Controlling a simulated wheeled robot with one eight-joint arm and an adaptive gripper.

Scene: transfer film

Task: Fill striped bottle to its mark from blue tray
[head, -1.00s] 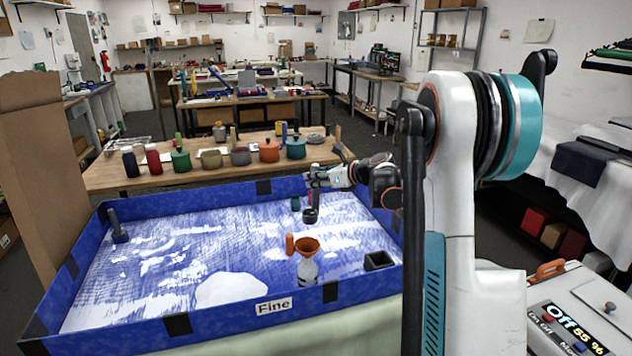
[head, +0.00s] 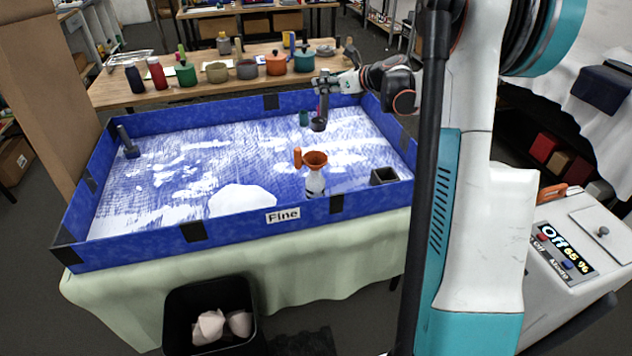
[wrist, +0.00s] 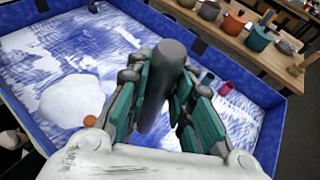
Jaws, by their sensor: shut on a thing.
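A small pale bottle (head: 315,187) stands inside the blue tray (head: 365,196) near its front wall, with an orange funnel (head: 315,158) in its mouth. Its stripes and mark are too small to make out. White powder lies in the tray in patches and a larger front heap (head: 242,200). My gripper (head: 323,86) is over the tray's back right, shut on the dark grey handle (wrist: 158,88) of a scoop-like tool. The tool hangs down with its dark cup (head: 318,124) low over the tray, behind the funnel. The cup's contents cannot be told.
A green cup (head: 303,118) is close to the tool. A black open box (head: 384,176) sits at the tray's right, a dark upright tool (head: 128,142) at its left. Pots line the table (head: 110,90) behind. A black bin (head: 212,285) stands in front.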

